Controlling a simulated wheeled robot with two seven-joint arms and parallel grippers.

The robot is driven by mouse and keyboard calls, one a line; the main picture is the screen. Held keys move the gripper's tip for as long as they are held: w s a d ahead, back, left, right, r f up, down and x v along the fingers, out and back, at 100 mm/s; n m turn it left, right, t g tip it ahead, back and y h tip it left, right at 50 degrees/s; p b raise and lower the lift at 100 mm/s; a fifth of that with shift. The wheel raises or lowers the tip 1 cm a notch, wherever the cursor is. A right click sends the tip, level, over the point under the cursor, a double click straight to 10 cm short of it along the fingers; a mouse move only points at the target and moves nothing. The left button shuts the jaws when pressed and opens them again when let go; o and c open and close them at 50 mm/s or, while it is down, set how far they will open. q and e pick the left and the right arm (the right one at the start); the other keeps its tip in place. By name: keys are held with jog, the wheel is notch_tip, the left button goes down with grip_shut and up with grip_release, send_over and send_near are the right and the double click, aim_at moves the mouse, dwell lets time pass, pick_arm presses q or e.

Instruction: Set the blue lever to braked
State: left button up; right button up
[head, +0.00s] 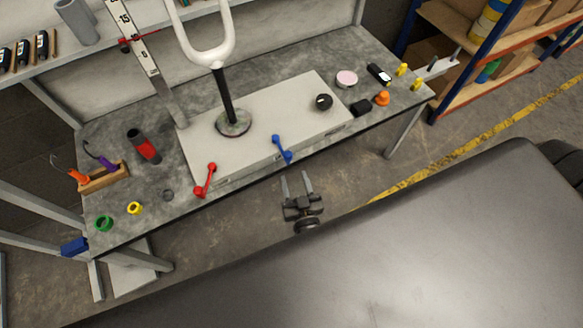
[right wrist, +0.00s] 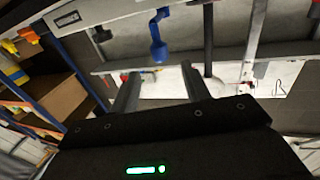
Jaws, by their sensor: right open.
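The blue lever (head: 282,150) is on the front edge of the pale box on the workbench. Which marked position the lever is in cannot be read. My left gripper is not in view.
A red lever (head: 205,180) sits left of the blue one on the same box (head: 290,105). A white-looped black post (head: 227,95) rises from the box. A black round knob (head: 324,102) is to the right. The space around my right gripper is free.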

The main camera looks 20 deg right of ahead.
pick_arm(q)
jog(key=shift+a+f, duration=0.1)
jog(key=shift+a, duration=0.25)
pick_arm(e)
jog(key=shift+s+a, duration=0.15)
jog(key=shift+s, duration=0.65)
